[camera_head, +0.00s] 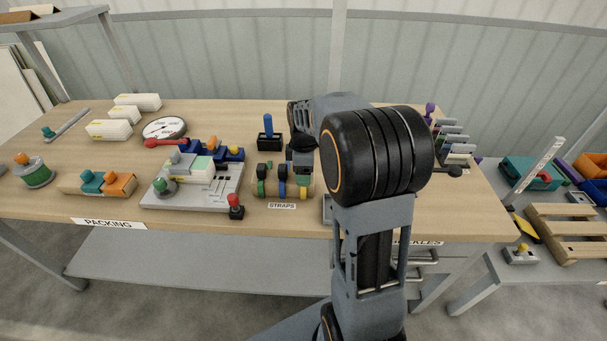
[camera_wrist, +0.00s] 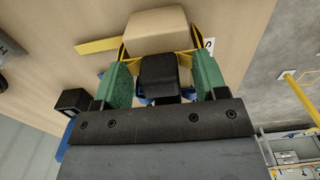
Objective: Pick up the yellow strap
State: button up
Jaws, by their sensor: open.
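The yellow strap (camera_head: 303,187) is the rightmost of several straps on the wooden strap holder (camera_head: 270,189), behind the STRAPS label. In the wrist view the yellow strap (camera_wrist: 97,45) loops around the tan holder end (camera_wrist: 160,28), with a flat yellow length out to the left. A black buckle block (camera_wrist: 160,72) sits in front of the tan end. My gripper (camera_wrist: 164,80) is open, with one green-padded finger on each side of the black block. Whether the pads touch it I cannot tell. In the head view my gripper (camera_head: 302,160) is above the strap, partly hidden by my arm.
Green (camera_head: 261,187) and blue (camera_head: 283,187) straps sit left of the yellow one. A blue-handled tool in a black block (camera_head: 269,141) stands behind them. A grey fixture board (camera_head: 205,200) lies to the left. My arm hides part of the table on the right.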

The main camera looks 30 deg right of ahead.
jog(key=c, duration=1)
